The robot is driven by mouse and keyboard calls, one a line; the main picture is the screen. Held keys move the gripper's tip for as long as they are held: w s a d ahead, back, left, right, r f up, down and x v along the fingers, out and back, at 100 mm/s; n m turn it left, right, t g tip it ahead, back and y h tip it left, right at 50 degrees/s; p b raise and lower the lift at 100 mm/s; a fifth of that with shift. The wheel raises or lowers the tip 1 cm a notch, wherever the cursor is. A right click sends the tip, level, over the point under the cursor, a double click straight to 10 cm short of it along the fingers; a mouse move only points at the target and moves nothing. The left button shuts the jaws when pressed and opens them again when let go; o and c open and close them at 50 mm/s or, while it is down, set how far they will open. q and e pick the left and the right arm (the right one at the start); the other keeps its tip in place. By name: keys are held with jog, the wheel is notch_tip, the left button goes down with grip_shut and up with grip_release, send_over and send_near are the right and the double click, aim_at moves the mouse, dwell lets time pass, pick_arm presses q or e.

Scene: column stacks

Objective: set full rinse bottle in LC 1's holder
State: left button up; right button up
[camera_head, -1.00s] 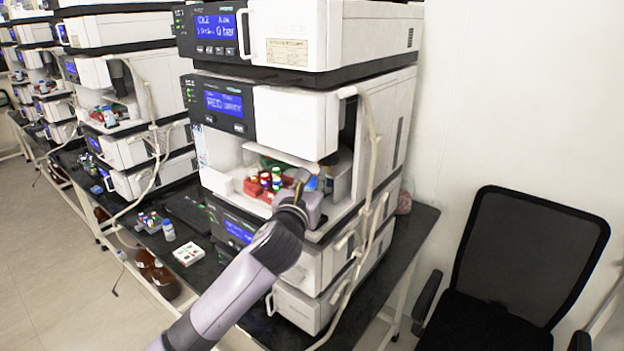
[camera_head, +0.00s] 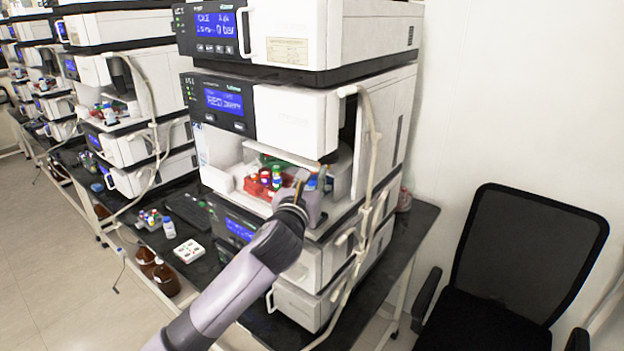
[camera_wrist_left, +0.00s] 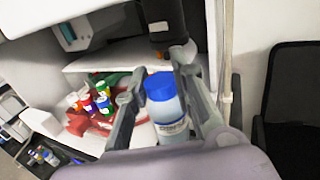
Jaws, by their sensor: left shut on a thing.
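My left gripper (camera_head: 309,187) is at the open sampler bay of the nearest instrument stack (camera_head: 300,110). In the left wrist view its fingers (camera_wrist_left: 160,95) are shut around a clear bottle (camera_wrist_left: 172,118) with a blue cap and a white label. The bottle is upright between them. In the head view the gripper hides most of it; a bit of blue (camera_head: 312,182) shows at the fingers. A red rack (camera_head: 257,187) with several coloured-cap vials stands left of the gripper in the bay. I cannot make out the holder. My right gripper is not in view.
A black cylindrical part (camera_wrist_left: 167,22) hangs above the bottle in the left wrist view. A pale tube (camera_head: 373,150) runs down the stack's right side. Another blue-capped bottle (camera_head: 168,229) and a white tray (camera_head: 188,251) are on the bench. A black chair (camera_head: 530,265) stands at right.

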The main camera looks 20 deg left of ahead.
pick_arm(q)
jog(key=shift+f+b, duration=0.3)
jog(key=shift+f, duration=0.6)
dwell(0.4)
jog(key=o, duration=1)
jog(key=shift+c, duration=0.2)
jog(key=shift+s, duration=0.15)
